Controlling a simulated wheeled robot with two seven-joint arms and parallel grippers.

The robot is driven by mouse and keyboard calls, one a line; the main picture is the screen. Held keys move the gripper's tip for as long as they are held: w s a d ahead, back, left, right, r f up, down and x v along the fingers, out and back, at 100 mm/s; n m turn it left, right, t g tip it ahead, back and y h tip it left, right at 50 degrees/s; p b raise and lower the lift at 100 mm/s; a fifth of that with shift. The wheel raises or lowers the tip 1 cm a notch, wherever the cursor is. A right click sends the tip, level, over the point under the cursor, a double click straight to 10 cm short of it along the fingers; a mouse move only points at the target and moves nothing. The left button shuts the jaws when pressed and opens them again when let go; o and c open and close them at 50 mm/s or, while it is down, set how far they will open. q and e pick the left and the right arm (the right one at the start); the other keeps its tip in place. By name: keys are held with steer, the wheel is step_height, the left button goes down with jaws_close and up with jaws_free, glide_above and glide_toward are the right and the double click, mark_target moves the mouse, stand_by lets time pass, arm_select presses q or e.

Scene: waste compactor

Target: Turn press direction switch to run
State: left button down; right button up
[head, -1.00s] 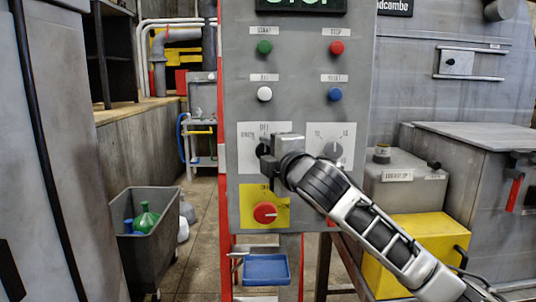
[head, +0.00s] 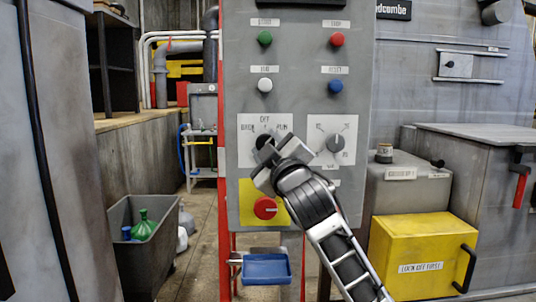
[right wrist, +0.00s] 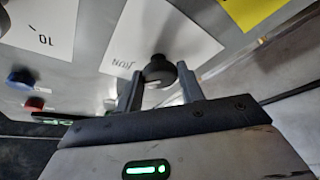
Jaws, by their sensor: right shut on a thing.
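The press direction switch (head: 264,141) is a black knob on a white plate on the grey control panel (head: 300,185). Its plate reads OFF at the top and RUN at the upper right; the left label is hard to read. My right gripper (head: 267,156) is at the knob, tilted, and covers its lower part. In the right wrist view, the black knob (right wrist: 160,71) sits between the two fingers of my right gripper (right wrist: 161,87), which are shut on it. The RUN label shows upside down beside it. The knob's exact pointing direction is hard to tell. My left gripper is not in view.
A second rotary knob (head: 335,142) is close on the right. A red emergency button (head: 265,208) is just below, near my gripper. Green, red, white and blue buttons are above. A blue tray (head: 266,268) and a yellow box (head: 422,255) are lower down.

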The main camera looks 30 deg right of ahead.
steer(key=shift+f+m+h, duration=0.15)
steer(key=shift+m+h, duration=0.25)
steer(key=shift+m, duration=0.4)
steer(key=shift+m+b, duration=0.3)
steer(key=shift+b, duration=0.05)
steer(key=o, duration=1)
